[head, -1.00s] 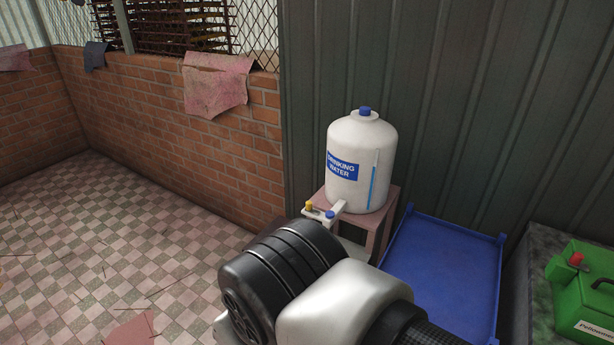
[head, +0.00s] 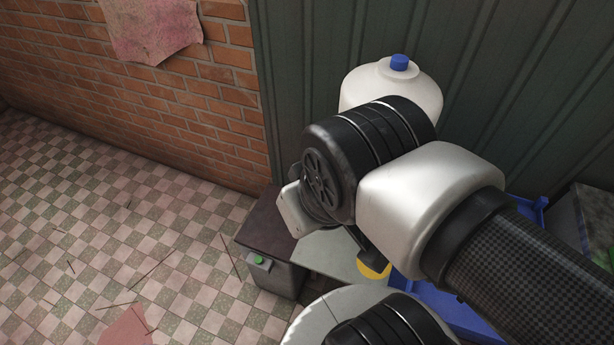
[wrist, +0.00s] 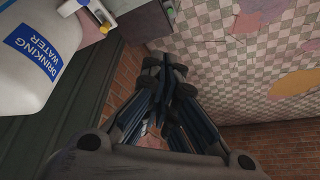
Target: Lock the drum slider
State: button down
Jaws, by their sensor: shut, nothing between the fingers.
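The white drinking-water drum (head: 395,85) with a blue cap stands against the green corrugated wall; my arm hides its lower part in the head view. In the wrist view the drum (wrist: 35,50) is at the left, with its blue label. I cannot tell whether the slider is locked. My gripper (wrist: 165,68) is shut and empty, to the right of and apart from the drum and spout in that view. In the head view the arm mostly hides it.
A dark-topped grey box with a green button (head: 258,260) stands below my wrist. A yellow round thing (head: 374,268) and a blue tray (head: 465,318) show partly behind my arm. The checkered floor (head: 110,235) at left is mostly clear; a brick wall (head: 215,115) bounds it.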

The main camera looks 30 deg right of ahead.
jog(key=w+d+f+n+g+h+p, duration=0.1)
jog(key=w+d+f+n+g, duration=0.15)
jog(key=w, duration=0.55)
jog(key=w+d+f+n+g, duration=0.1)
jog(key=w+n, duration=0.2)
jog(key=w, duration=0.4)
jog(key=w+d+f+n+g+h, duration=0.1)
jog(key=w+d+f+n+g, duration=0.2)
jog(key=w+f, duration=0.5)
notch_tip(320, 180, down, 5)
jog(key=shift+w+d+r+n+p, duration=0.15)
jog(key=shift+w+d+n+p, duration=0.25)
jog(key=shift+n, duration=0.45)
jog(key=s+d+f+b, duration=0.4)
jog(key=d+f, duration=0.1)
jog(key=f, duration=0.4)
jog(key=shift+f+b, duration=0.35)
jog(key=shift+b, duration=0.05)
